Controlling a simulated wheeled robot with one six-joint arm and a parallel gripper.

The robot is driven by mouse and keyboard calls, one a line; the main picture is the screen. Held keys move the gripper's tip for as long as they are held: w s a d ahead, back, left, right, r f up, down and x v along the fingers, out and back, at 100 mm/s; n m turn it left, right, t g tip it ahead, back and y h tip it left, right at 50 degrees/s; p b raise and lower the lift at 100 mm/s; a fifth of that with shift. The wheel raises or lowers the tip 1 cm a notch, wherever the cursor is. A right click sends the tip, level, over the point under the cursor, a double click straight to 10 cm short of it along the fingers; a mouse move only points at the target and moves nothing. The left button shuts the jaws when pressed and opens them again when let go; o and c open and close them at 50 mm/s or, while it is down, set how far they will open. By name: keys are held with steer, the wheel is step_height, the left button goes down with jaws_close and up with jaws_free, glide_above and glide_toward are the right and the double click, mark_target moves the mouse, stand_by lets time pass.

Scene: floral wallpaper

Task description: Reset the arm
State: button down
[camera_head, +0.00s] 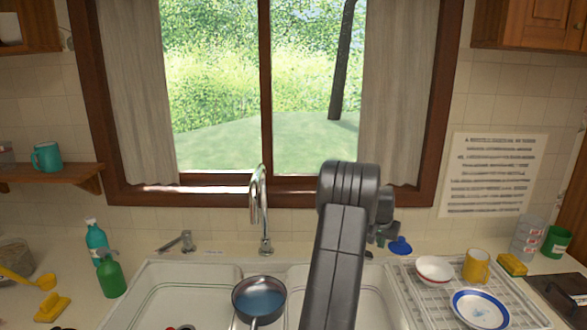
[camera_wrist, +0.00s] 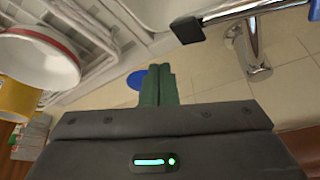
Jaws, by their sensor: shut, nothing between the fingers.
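My arm rises in the middle of the head view, over the right part of the sink, and bends at a dark joint near the window sill. My gripper shows in the wrist view (camera_wrist: 158,84), its two dark green fingers pressed together with nothing between them. In the head view the gripper is mostly hidden behind the arm. A blue item (camera_head: 399,246) lies on the counter behind the drying rack; in the wrist view a blue disc (camera_wrist: 135,80) shows just beside the fingertips. I cannot tell any contact.
A pan (camera_head: 258,298) sits over the sink's middle below the chrome faucet (camera_head: 262,215). The drying rack (camera_head: 418,306) at right holds a red-rimmed bowl (camera_head: 435,268), a blue-rimmed plate (camera_head: 480,308) and a yellow mug (camera_head: 477,265). Bottles (camera_head: 110,275) stand left. Air before the window's left half is clear.

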steer(key=a+f, duration=0.1)
steer(key=a+f+b, duration=0.1)
steer(key=a, duration=0.1)
steer(key=shift+a+f, duration=0.15)
steer(key=shift+a, duration=0.05)
steer(key=r+p, duration=0.2)
steer(key=r, duration=0.1)
steer(key=r+p, duration=0.3)
steer(key=shift+d+r, duration=0.2)
steer(key=shift+r, duration=0.1)
steer(key=a+b, duration=0.2)
steer(key=a, duration=0.8)
steer(key=shift+f, duration=0.2)
